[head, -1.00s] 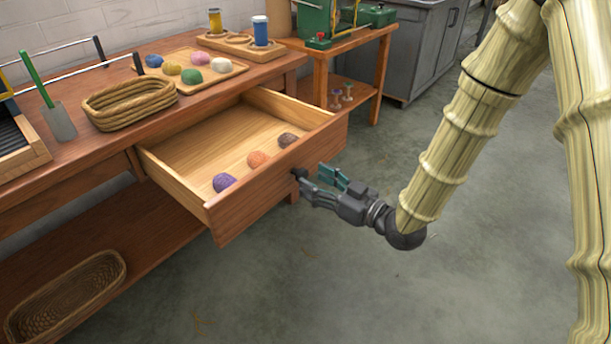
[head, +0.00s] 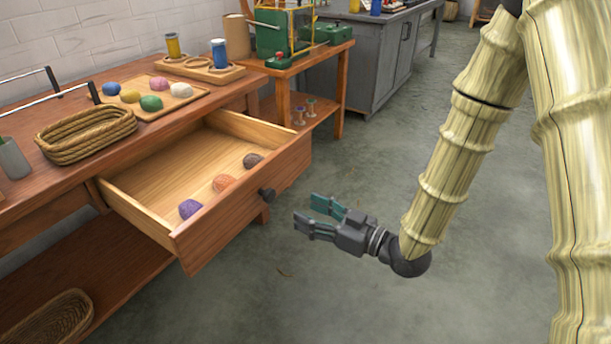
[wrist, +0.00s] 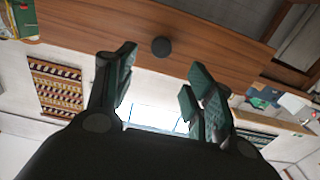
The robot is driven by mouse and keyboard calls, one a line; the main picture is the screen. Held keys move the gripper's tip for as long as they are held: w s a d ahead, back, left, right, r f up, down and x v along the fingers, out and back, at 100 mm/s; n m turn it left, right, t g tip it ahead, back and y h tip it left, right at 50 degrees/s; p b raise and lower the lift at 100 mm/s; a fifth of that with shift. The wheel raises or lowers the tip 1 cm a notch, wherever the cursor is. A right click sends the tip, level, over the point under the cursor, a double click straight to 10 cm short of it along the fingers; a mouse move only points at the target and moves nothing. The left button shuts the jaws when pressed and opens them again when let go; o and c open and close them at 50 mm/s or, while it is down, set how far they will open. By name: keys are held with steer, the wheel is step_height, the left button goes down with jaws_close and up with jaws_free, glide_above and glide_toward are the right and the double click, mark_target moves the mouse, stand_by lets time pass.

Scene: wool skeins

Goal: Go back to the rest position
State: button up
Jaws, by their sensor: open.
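My gripper (head: 318,216) is open and empty, in the air to the right of the open drawer. It is apart from the drawer's dark round knob (head: 267,194). In the wrist view the open fingers (wrist: 160,90) show with the knob (wrist: 161,47) beyond them on the wooden drawer front (wrist: 215,45). The drawer (head: 240,200) is pulled out of the wooden bench. Inside it lie a purple skein (head: 190,208), an orange skein (head: 223,183) and a dark brown skein (head: 253,160).
On the bench stand a wicker basket (head: 88,133) and a wooden tray (head: 190,100) with several coloured skeins. Another basket (head: 50,318) is on the lower shelf. A small side table (head: 338,95) and a grey cabinet (head: 375,60) stand behind. The floor (head: 320,300) around my gripper is clear.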

steer(key=s+d+f+m+g+h, duration=0.1)
steer(key=s+d+f+m+h, duration=0.15)
steer(key=f, duration=0.55)
steer(key=s+d+f+m+g+h, duration=0.1)
steer(key=s+d+f+m+h, duration=0.15)
steer(key=f, duration=0.55)
steer(key=s+d+f+m+g+h, duration=0.1)
steer(key=s+d+f+h, duration=0.2)
steer(key=f, duration=0.5)
steer(key=s+d+f+m+g+h, duration=0.4)
steer(key=s+f, duration=0.3)
steer(key=s, duration=0.4)
steer(key=s+d+f+m+g+h, duration=0.1)
steer(key=s+d+f+g+h, duration=0.15)
steer(key=s+d+f, duration=0.65)
steer(key=s+a+r+p, duration=0.1)
steer(key=r+p, duration=1.3)
steer(key=r, duration=0.1)
steer(key=s+a+r+g+p, duration=0.1)
steer(key=a+r+p, duration=0.1)
steer(key=r+p, duration=1.3)
steer(key=shift+s+a+r+p, duration=0.15)
steer(key=shift+s+r+p, duration=0.15)
steer(key=shift+s, duration=0.05)
